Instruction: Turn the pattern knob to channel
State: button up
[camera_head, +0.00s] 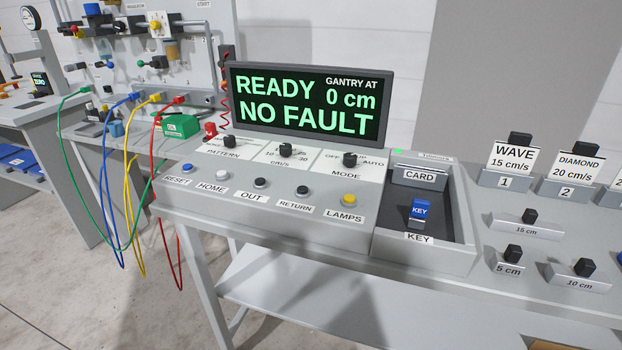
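The pattern knob (229,142) is a small black knob at the left end of the white upper strip of the console, above the label PATTERN (223,154). The markings around it are small and partly hidden, so I cannot tell which setting it points to. The display (310,106) behind it reads READY, GANTRY AT 0 cm, NO FAULT. My gripper is not in view.
Two similar knobs, a speed knob (285,150) and the MODE knob (349,159), stand to the right. Buttons including RESET (187,168) and LAMPS (348,199) line the front.

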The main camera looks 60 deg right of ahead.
aim_at(229, 141)
jog(key=l+z, duration=0.35)
jog(key=l, duration=1.1)
